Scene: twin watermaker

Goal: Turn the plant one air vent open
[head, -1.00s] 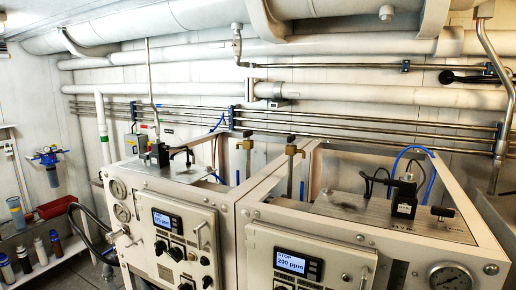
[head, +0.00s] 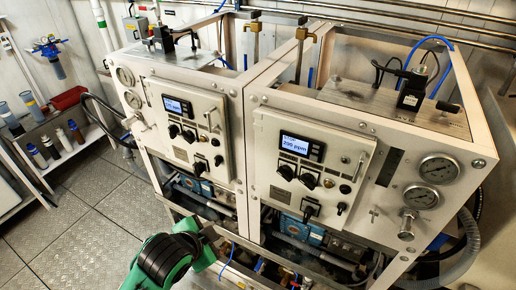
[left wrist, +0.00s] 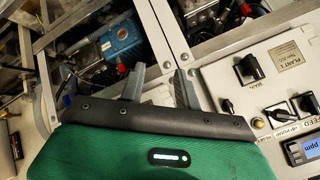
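Two white watermaker cabinets stand side by side in the head view, the left cabinet (head: 231,100) and the right cabinet (head: 470,118). Two upright brass-coloured valves, a left one (head: 254,28) and a right one (head: 301,36), rise at the cabinets' top inner edges. I cannot tell which valve is the plant one air vent. My left gripper (head: 213,233) is low in front of the left cabinet, well below the valves. In the left wrist view its two fingers (left wrist: 158,84) are apart, with nothing between them. A "PLANT 1" label (left wrist: 286,54) shows on a panel there. My right gripper is not in view.
Control panels with displays, the left one (head: 179,106) and the right one (head: 301,147), carry several knobs. Gauges (head: 439,169) sit at the right. A blue pump part (left wrist: 117,45) lies inside the lower frame. The floor (head: 90,225) at the left is clear.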

